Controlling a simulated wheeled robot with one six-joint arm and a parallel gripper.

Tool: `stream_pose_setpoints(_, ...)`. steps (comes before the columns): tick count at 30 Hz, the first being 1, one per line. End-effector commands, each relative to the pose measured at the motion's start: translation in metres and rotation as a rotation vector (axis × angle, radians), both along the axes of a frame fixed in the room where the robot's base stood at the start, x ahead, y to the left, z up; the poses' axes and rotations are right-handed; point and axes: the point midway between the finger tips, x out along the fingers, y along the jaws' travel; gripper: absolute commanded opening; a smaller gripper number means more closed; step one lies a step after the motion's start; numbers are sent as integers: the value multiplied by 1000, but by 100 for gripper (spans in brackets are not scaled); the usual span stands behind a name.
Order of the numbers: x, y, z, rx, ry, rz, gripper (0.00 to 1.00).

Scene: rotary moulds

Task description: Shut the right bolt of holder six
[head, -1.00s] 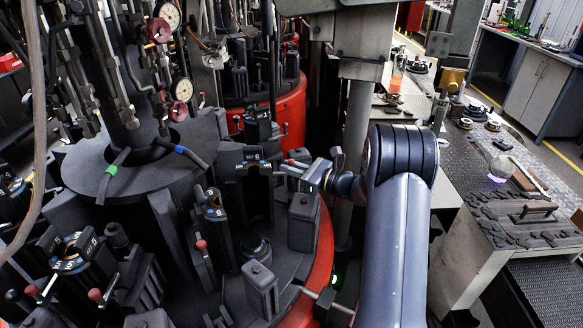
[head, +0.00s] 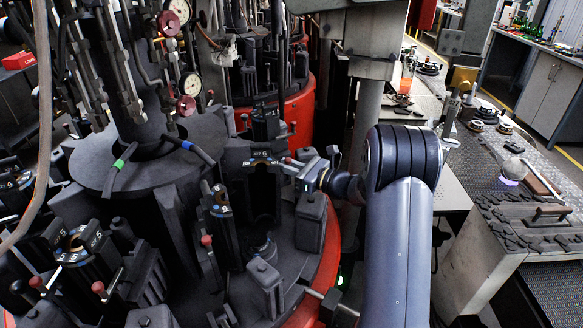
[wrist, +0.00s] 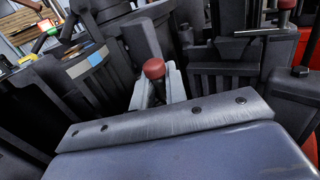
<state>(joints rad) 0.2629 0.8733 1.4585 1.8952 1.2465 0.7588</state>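Holder six (head: 262,162), a dark block marked 6 with a blue stripe, stands on the rotary machine in the middle of the head view. A red-knobbed bolt (head: 288,161) sticks out at its right side. My gripper (head: 296,171) is at this bolt, reaching in from the right. In the wrist view the red knob (wrist: 153,68) stands between the two pale grey fingers (wrist: 158,84). Whether the fingers press on the bolt cannot be seen. The inner end of the bolt is hidden.
Another holder (head: 217,200) with a red-knobbed bolt stands at front left, and holder five (head: 80,243) farther left. A dark upright block (head: 310,220) stands close below my gripper. A metal post (head: 360,125) rises behind my arm. A workbench (head: 500,180) is at right.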

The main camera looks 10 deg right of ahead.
Motion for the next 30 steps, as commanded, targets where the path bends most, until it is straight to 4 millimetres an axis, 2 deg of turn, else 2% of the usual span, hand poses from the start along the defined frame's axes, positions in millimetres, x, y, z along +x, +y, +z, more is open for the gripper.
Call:
stream_pose_setpoints(1, 1, 2, 6, 2, -11, 4, 16)
stream_pose_setpoints(6, 0, 1, 4, 1, -8, 4, 28)
stream_pose_setpoints(14, -1, -1, 2, 0, -5, 2, 28)
stream_pose_setpoints(17, -8, -9, 1, 0, -5, 1, 28)
stream_pose_setpoints(30, -61, -71, 1, -1, -7, 0, 28)
